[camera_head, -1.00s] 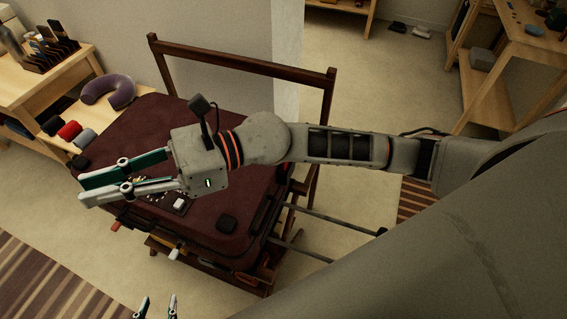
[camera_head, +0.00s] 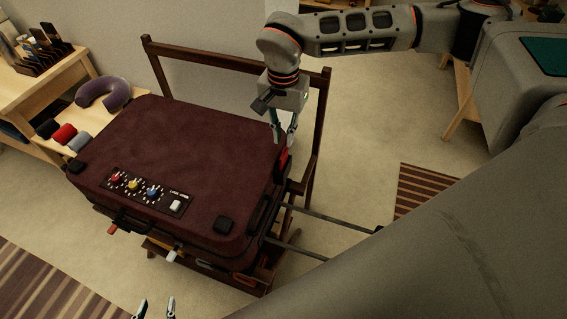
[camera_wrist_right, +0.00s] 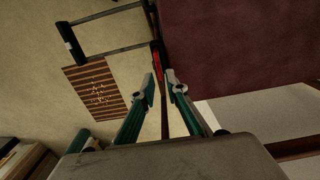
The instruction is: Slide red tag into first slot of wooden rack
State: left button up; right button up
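A red piece (camera_head: 283,160), which looks like the red tag, is at the right side of the maroon suitcase (camera_head: 190,135). It also shows in the right wrist view (camera_wrist_right: 156,58), just beyond the fingertips. My right gripper (camera_head: 285,140) points down above it, with its fingers (camera_wrist_right: 160,79) apart and nothing seen between them. Another small red piece (camera_head: 113,229) sticks out at the suitcase's front left. The wooden rack (camera_head: 40,52), with upright slots, stands on the table at the far left. My left gripper (camera_head: 155,309) is open and empty at the bottom edge, mostly cut off.
The suitcase lies on a dark wooden stand (camera_head: 318,120) with a tall back frame. Its top has coloured dials (camera_head: 134,184). A neck pillow (camera_head: 103,92) and rolled cloths (camera_head: 64,134) lie on a low wooden surface at left.

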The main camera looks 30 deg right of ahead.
aim_at(284, 152)
jog(key=f, duration=0.7)
jog(key=shift+s+a, duration=0.15)
jog(key=shift+s, duration=0.1)
jog(key=shift+c, duration=0.4)
grip_shut()
jog(key=shift+r, duration=0.2)
